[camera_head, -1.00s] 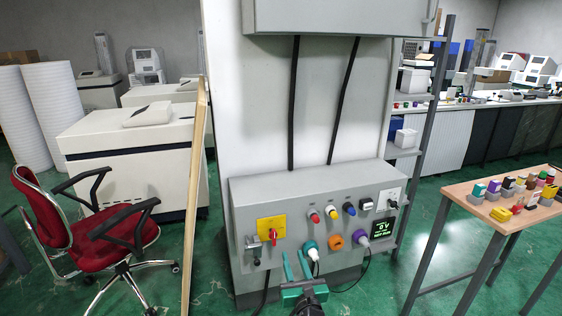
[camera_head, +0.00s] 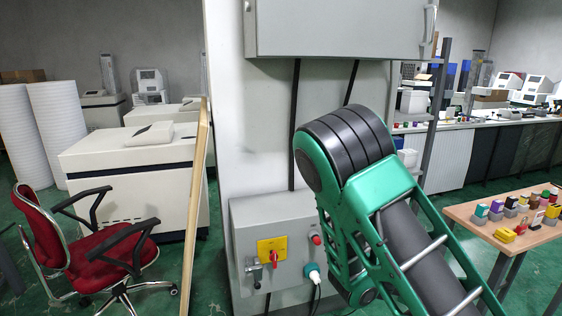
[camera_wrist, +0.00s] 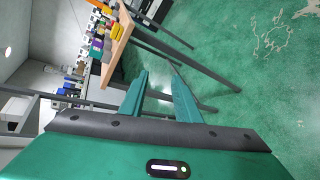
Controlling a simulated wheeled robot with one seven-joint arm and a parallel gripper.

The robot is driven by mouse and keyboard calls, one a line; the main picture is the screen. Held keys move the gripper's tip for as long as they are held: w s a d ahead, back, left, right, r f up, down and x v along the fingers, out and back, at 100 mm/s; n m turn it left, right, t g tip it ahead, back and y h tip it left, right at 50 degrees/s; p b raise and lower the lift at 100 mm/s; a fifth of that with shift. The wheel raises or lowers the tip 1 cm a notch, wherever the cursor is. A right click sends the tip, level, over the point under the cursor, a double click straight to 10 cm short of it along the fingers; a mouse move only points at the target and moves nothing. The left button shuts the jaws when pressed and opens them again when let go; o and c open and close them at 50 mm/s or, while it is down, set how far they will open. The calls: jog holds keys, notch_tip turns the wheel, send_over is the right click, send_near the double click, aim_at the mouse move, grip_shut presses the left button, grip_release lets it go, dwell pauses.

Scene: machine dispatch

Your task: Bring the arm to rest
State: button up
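My arm (camera_head: 385,190), green with a black ribbed joint, is raised across the right of the head view, in front of the grey control panel (camera_head: 244,216). My gripper is out of the head view. In the wrist view my gripper (camera_wrist: 157,78) has its two green fingers apart, with nothing between them and green floor behind. The panel shows a yellow plate with a red switch (camera_head: 272,253) and a teal plug (camera_head: 312,272). My arm hides the panel's right part.
A wooden-topped table (camera_head: 512,236) with several coloured parts stands at the right. A red chair (camera_head: 62,240) and a leaning wooden board (camera_head: 196,190) are at the left. A grey cabinet (camera_head: 340,28) hangs above the panel. Green floor is open under the table.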

jog(key=s+d+r+m+g+y, duration=0.1)
jog(key=s+d+m+g+y, duration=0.15)
jog(key=s+m, duration=0.35)
jog(key=s+d+r+m+g+y, duration=0.1)
jog(key=s+m+g+y, duration=0.25)
jog(key=s, duration=0.45)
jog(key=s+a+r+m+y, duration=0.2)
jog(key=s+a+r+y, duration=0.1)
jog(key=s+r, duration=0.2)
jog(key=s+a+r+m+t+y, duration=0.1)
jog(key=s+a+r+m+y, duration=0.2)
jog(key=s+r, duration=0.3)
jog(key=s, duration=0.3)
jog(key=shift+s+a+y, duration=0.3)
jog(key=shift+y, duration=0.1)
jog(key=shift+m, duration=0.25)
jog(key=shift+w+f, duration=0.2)
jog(key=shift+w, duration=0.4)
